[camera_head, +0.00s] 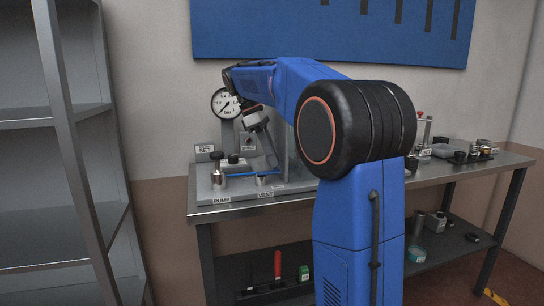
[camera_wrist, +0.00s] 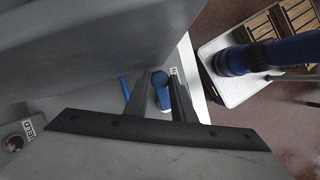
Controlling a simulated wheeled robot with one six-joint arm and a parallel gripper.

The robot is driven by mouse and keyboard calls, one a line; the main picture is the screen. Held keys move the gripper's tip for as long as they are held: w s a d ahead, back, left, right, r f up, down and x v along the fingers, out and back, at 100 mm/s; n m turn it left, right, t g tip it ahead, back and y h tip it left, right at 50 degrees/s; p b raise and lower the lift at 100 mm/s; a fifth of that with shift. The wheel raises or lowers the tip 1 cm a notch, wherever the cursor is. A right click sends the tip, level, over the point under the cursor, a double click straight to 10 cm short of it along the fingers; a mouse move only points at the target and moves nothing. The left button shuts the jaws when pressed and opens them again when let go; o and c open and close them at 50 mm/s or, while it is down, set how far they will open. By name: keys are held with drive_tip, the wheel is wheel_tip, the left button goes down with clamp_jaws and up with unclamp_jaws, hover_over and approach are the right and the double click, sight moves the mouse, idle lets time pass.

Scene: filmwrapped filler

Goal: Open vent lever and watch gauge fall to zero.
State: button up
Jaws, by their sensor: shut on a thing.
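The pressure gauge (camera_head: 225,103) is a white dial in a dark rim on the rig, partly behind my arm. Its reading is too small to tell. My gripper (camera_head: 272,165) is low over the vent side of the rig, above the VENT label (camera_head: 266,195). In the wrist view my gripper (camera_wrist: 161,108) has its two dark fingers shut on the blue vent lever (camera_wrist: 160,84), whose rounded blue end shows between them. The rest of the lever and its pivot are mostly hidden. The PUMP label (camera_head: 221,200) is at the rig's front left.
The rig stands on a metal bench (camera_head: 440,172), with small parts at its right end. A grey shelf rack (camera_head: 60,120) is at the left. In the wrist view a HELD label (camera_wrist: 35,127) is beside a red light or knob (camera_wrist: 13,142).

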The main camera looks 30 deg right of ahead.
drive_tip(key=o, duration=1)
